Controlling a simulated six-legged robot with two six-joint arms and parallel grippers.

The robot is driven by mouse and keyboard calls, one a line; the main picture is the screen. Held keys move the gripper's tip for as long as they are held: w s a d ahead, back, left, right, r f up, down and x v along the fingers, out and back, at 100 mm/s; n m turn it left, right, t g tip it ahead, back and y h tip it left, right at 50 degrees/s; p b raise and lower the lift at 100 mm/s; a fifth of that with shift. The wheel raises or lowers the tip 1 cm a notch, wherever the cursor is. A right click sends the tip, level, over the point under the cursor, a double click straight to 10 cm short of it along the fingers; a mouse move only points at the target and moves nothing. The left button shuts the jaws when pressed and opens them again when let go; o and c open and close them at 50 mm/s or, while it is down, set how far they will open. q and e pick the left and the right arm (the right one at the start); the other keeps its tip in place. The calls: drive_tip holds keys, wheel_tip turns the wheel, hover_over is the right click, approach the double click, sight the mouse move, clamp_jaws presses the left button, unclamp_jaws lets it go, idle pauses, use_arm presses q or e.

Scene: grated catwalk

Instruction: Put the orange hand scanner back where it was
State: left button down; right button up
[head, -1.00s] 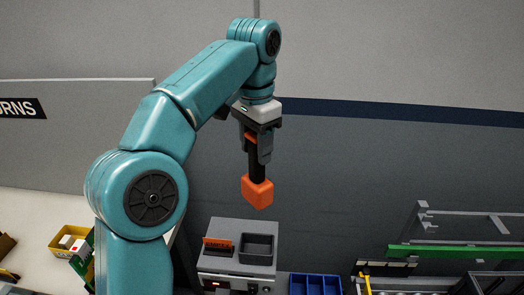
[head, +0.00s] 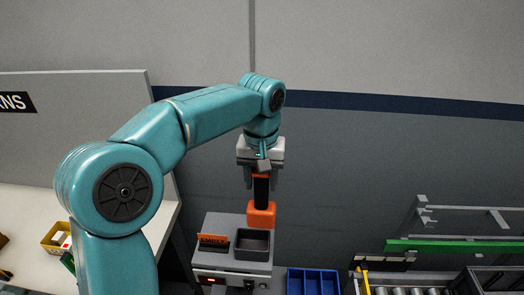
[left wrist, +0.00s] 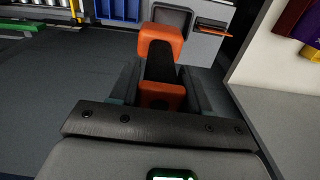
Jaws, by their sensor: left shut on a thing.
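The orange hand scanner (head: 261,216) has a black grip and an orange block at its lower end. My left gripper (head: 262,186) is shut on it and holds it upright, pointing down. In the left wrist view the scanner (left wrist: 161,40) stands between the fingers of my left gripper (left wrist: 161,88). A grey station (head: 232,283) has a dark open-topped holder (head: 253,254) on its top. The scanner's lower end shows just above the holder's back edge; the gap in depth is hard to tell. My right gripper is not in view.
A yellow bin (head: 57,240) sits on the pale counter at left. A wall is behind.

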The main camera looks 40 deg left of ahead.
sight(251, 209)
use_arm(q)
drive_tip(key=f, duration=0.1)
drive_tip(key=s+a+f, duration=0.1)
drive_tip(key=f, duration=0.1)
drive_tip(key=shift+s+a+f+b, duration=0.15)
drive_tip(key=shift+s+f+b, duration=0.15)
drive_tip(key=shift+s, duration=0.1)
drive_tip(key=shift+a, duration=0.15)
drive_tip(key=shift+s+f, duration=0.1)
drive_tip(key=shift+s, duration=0.05)
drive_tip(key=shift+s+f+b, duration=0.1)
drive_tip(key=shift+f+b, duration=0.1)
drive_tip(key=shift+b, duration=0.25)
wheel_tip(251, 209, down, 6)
drive_tip(key=b, duration=0.5)
drive_tip(key=shift+r, duration=0.2)
drive_tip(key=shift+f, duration=0.15)
drive_tip(key=shift+w, duration=0.2)
drive_tip(key=shift+s, duration=0.15)
